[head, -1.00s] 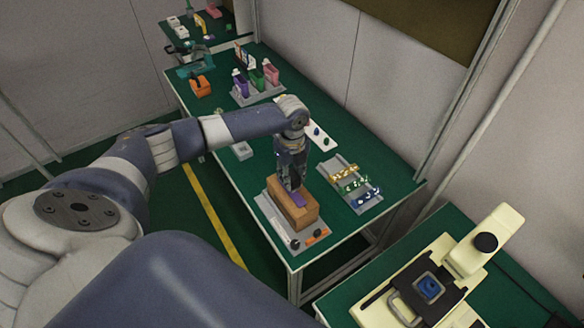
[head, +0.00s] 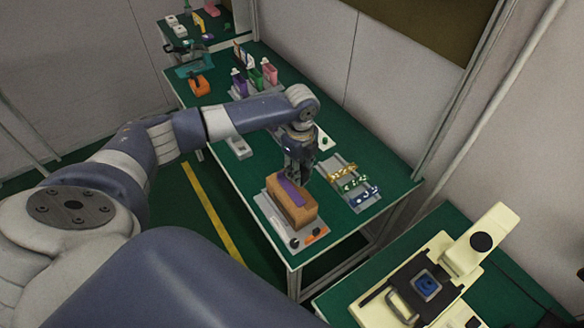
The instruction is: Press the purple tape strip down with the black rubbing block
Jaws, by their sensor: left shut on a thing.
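The purple tape strip (head: 291,193) lies along the top of a brown block (head: 300,212), which sits on a grey plate (head: 262,203) near the front end of the green table. My left gripper (head: 295,175) points down at the far end of the strip. It is shut on a dark thing, which looks like the black rubbing block, though it barely stands out from the dark fingers. I cannot tell whether that thing touches the tape. My right gripper is not in view.
A grey rack (head: 352,185) with yellow, green and blue pieces lies right of the brown block. Purple, green and pink bottles (head: 255,79) stand further back. A cream machine (head: 440,280) stands on a separate table at the lower right.

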